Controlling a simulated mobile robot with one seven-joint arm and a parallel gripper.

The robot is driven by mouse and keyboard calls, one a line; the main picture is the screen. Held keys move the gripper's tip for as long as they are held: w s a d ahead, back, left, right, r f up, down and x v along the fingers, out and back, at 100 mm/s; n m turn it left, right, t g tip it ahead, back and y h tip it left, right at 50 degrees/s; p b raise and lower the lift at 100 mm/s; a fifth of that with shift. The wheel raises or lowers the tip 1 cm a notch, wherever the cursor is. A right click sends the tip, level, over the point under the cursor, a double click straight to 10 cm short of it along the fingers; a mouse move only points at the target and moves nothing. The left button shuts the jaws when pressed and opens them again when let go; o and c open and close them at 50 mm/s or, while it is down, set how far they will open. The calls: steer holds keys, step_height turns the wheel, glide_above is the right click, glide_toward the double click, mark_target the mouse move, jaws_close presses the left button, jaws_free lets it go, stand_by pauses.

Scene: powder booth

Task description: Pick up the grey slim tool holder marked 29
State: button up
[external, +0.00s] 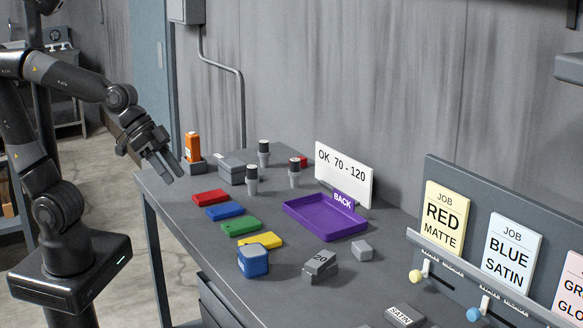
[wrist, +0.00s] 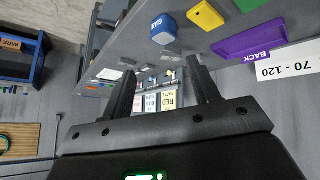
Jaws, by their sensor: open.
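A small grey block (external: 320,266) with a dark number on its slanted face lies on the bench in the external view. The number looks like 20 or 29; I cannot tell which. Several slim grey cylinders with dark tops, one of them (external: 252,182), stand farther back; no number on them is readable. My gripper (external: 172,176) is open and empty, raised at the bench's left edge, apart from the block and the cylinders. In the wrist view my gripper (wrist: 161,66) has its two fingers spread with nothing held between them.
A purple tray (external: 325,234) lies mid-bench behind the grey block. A blue block (external: 253,262) and several coloured slabs, including yellow (external: 260,240), lie to its left. A white sign (external: 343,172) and a job-card board (external: 470,225) line the back. An orange item (external: 192,147) stands near my gripper.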

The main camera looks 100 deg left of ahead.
steer(key=w+a+f+n+t+y, duration=0.1)
steer(key=w+a+n+t, duration=0.15)
steer(key=w+a, duration=0.6)
steer(key=n+g+y, duration=0.5)
steer(key=n+y, duration=0.4)
steer(key=y, duration=0.4)
glide_toward(293, 164)
steer(key=w+a, duration=0.1)
steer(key=a, duration=0.1)
steer(key=x, duration=0.5)
steer(key=shift+s+f, duration=0.15)
steer(key=shift+f, duration=0.15)
steer(key=shift+x, duration=3.15)
steer(key=shift+s+a, duration=0.1)
steer(key=shift+s, duration=0.05)
steer(key=shift+c, duration=0.4)
jaws_close()
